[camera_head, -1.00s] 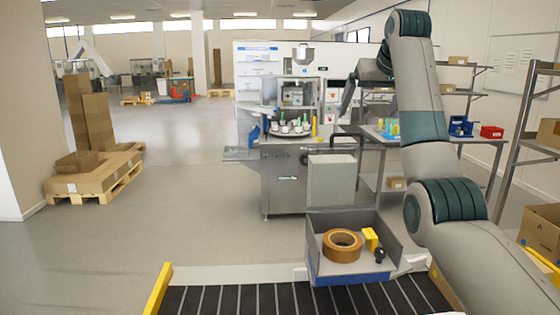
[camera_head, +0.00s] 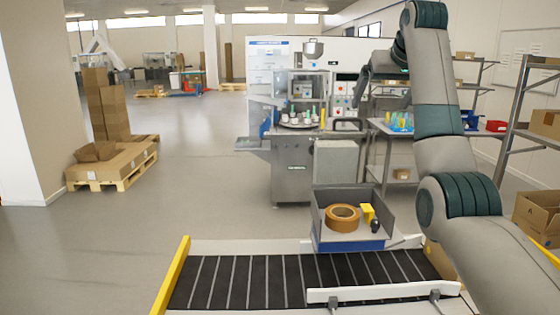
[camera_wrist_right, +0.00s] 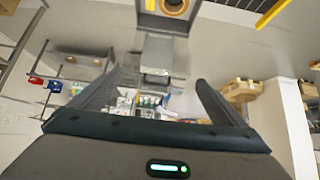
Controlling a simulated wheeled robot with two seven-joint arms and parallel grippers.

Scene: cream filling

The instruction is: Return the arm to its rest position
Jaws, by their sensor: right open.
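My right arm (camera_head: 445,120) rises on the right of the head view, bends at the top and comes down toward the filling machine. My right gripper (camera_head: 362,92) is at the arm's end, in the air, small and seen side-on in the head view. In the right wrist view the gripper (camera_wrist_right: 155,100) shows two dark fingers spread wide, with nothing between them but the background. My left arm and left gripper are not in view.
The filling machine (camera_head: 292,170) stands ahead. A grey bin (camera_head: 348,246) with a tape roll (camera_head: 342,217) sits behind a conveyor (camera_head: 270,280). Shelving (camera_head: 515,115) and a carton (camera_head: 540,215) stand at right.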

